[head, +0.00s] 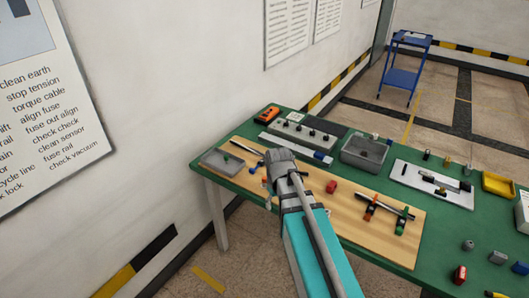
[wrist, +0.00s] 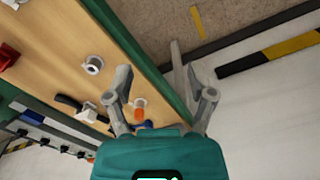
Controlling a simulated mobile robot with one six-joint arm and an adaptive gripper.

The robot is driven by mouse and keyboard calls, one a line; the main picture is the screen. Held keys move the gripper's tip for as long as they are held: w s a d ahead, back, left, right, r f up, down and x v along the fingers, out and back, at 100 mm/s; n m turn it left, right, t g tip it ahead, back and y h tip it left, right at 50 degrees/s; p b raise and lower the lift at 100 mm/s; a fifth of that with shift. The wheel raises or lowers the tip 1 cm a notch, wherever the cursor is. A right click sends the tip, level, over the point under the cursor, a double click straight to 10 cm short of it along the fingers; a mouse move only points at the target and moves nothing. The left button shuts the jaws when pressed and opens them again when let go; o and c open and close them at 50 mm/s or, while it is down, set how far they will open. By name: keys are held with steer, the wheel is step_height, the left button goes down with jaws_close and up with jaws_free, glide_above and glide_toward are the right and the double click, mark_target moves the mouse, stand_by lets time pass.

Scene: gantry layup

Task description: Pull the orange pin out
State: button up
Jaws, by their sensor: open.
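The orange pin (wrist: 140,113) shows in the wrist view as a small upright-looking orange piece close to the inner side of the left finger. A blue part (wrist: 143,125) lies right by it, partly hidden by my gripper's body. My gripper (wrist: 158,75) is open, with nothing between its fingertips, over the front edge of the wooden board. Whether a finger touches the pin I cannot tell.
The wooden board (head: 335,215) lies on a green table (head: 468,228). A rod on clamps (head: 388,208) lies to the right. Bare floor shows beyond the table edge.

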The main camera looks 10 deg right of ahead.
mark_target(265, 178)
steer(key=w+r+n+p, duration=0.2)
steer(key=w+n, duration=0.3)
steer(key=w, duration=0.4)
steer(key=w+r+n+p, duration=0.3)
steer(key=w+r+n, duration=0.1)
steer(key=w, duration=0.6)
steer(key=shift+w+n, duration=0.3)
steer(key=shift+n, duration=0.6)
steer(key=shift+a+f, duration=0.1)
steer(key=shift+f, duration=0.1)
step_height(265, 178, down, 13)
steer(key=b, duration=1.3)
steer(key=shift+f, duration=0.15)
steer(key=shift+c, duration=0.3)
jaws_close()
